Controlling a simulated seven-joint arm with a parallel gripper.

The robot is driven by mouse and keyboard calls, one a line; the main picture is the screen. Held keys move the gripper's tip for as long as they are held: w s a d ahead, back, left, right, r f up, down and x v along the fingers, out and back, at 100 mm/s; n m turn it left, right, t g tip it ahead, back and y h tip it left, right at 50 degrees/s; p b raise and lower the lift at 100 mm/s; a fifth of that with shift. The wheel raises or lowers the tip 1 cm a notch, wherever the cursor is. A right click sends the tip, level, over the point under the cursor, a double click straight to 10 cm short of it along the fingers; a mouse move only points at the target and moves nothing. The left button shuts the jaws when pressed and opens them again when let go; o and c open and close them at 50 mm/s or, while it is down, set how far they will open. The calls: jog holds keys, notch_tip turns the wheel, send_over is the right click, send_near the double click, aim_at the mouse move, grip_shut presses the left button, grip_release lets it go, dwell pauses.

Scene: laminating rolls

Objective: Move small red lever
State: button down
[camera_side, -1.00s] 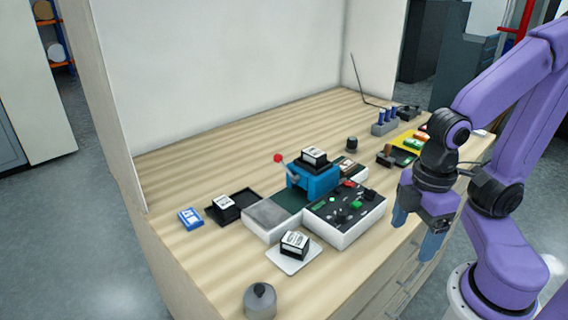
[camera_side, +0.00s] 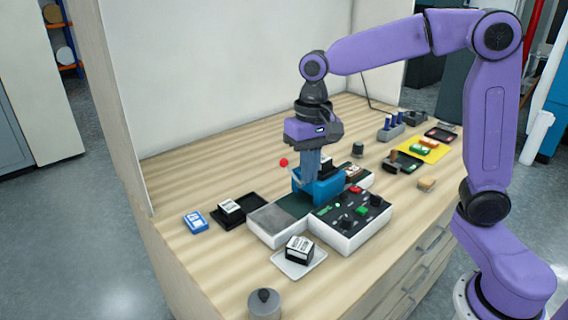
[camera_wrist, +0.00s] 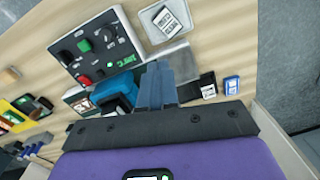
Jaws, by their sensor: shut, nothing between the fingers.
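The small red lever has a round red knob (camera_side: 284,162) on a thin arm at the left side of the blue machine (camera_side: 322,188). In the wrist view the blue machine (camera_wrist: 117,88) lies just left of my fingers, and I cannot make out the red knob there. My gripper (camera_side: 311,174) is shut and empty, pointing down at the blue machine, close to the right of the knob. It covers part of the machine, and I cannot tell whether it touches it. The shut fingers also show in the wrist view (camera_wrist: 156,70).
A control box (camera_side: 345,240) with knobs and buttons stands in front of the machine. A white tray (camera_side: 290,272) with a labelled block, a black tray (camera_side: 255,203) and a blue card box (camera_side: 195,221) lie nearby. A grey weight (camera_side: 264,304) stands at the front.

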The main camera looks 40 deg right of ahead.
jog(key=w+d+m, duration=0.3)
jog(key=w+m, duration=0.3)
jog(key=w, duration=0.4)
jog(key=m, duration=0.6)
send_near(291, 172)
jog(key=w+r, duration=0.2)
jog(key=shift+w+d+y, duration=0.25)
jog(key=shift+w+y, duration=0.05)
jog(key=shift+w, duration=0.05)
jog(key=shift+w+d, duration=0.25)
jog(key=shift+d, duration=0.1)
jog(key=shift+f, duration=0.2)
jog(key=shift+s+a+f, duration=0.1)
jog(key=shift+a+f, duration=0.1)
jog(key=shift+f, duration=1.5)
jog(key=shift+a+f, duration=0.15)
jog(key=shift+f, duration=1.55)
